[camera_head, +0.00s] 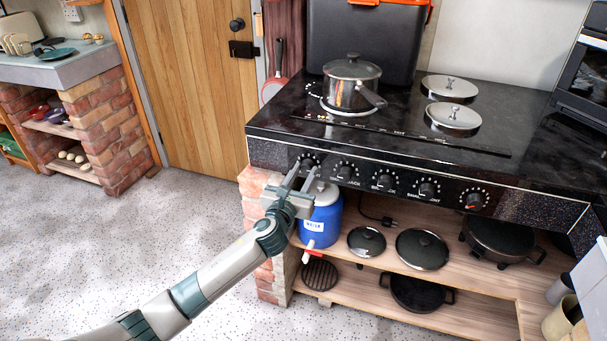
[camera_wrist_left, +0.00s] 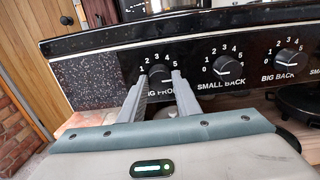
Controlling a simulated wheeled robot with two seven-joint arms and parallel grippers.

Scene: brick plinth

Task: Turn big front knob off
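The big front knob (camera_wrist_left: 160,75) is a dark round knob on the stove's black front panel. Its label is partly hidden by my fingers, and I cannot tell its exact setting. In the head view the knob (camera_head: 308,162) is the leftmost of the row. My left gripper (camera_head: 301,172) reaches up to it from below. In the left wrist view the fingers (camera_wrist_left: 160,77) stand apart, one on each side of the knob; I see no clear grip on it. My right gripper is not in view.
The small back knob (camera_wrist_left: 228,68) is close on the right. A steel pot (camera_head: 350,88) stands on the front left burner. Below the panel are a blue water container (camera_head: 322,218) and lids (camera_head: 421,250) on a wooden shelf. Open floor (camera_head: 130,245) lies to the left.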

